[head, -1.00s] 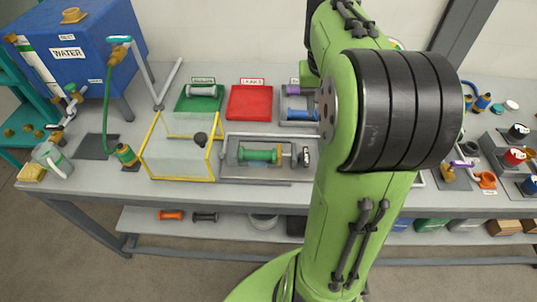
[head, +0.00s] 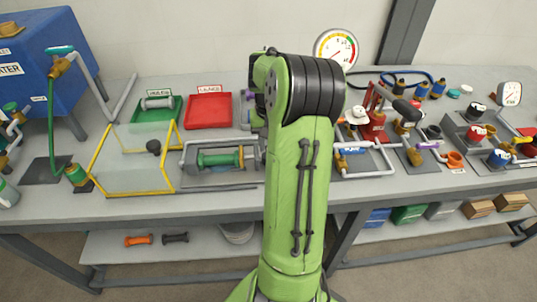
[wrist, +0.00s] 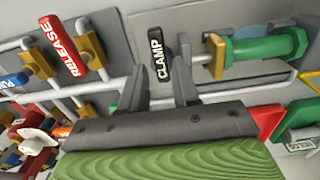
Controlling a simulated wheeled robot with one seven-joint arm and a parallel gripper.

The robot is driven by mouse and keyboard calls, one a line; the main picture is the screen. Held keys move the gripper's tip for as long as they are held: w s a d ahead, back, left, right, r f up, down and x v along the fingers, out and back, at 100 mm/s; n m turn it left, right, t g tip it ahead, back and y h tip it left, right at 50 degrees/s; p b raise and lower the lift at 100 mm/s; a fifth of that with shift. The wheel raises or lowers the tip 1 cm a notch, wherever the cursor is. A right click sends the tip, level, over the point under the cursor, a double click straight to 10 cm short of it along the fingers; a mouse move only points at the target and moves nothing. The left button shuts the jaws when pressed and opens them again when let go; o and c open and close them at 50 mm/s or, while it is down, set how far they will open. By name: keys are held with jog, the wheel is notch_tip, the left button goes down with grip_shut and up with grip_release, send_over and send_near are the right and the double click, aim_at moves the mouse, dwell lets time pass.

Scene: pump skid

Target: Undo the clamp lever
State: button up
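The clamp lever (wrist: 158,58) is a black handle with the white word CLAMP, standing upright in the wrist view. My gripper (wrist: 160,75) is open, with one dark finger on each side of the lever's lower end. I cannot tell whether either finger touches it. A metal rod and yellow fitting (wrist: 215,55) lie right of the lever, joined to a green cylinder (wrist: 265,48). In the head view the green cylinder (head: 220,160) lies in a grey pipe frame left of my arm. My arm hides the gripper and most of the lever there.
A red RELEASE lever (wrist: 63,46) stands left of the clamp lever. A clear guard with a yellow frame (head: 135,165) stands left of the green cylinder. Red (head: 209,110) and green (head: 157,109) trays lie behind. Valves and pipes (head: 375,145) crowd the bench to the right.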

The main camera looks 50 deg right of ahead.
notch_tip(320, 180, down, 3)
jog(key=shift+f, duration=0.15)
jog(key=shift+c, duration=0.3)
grip_shut()
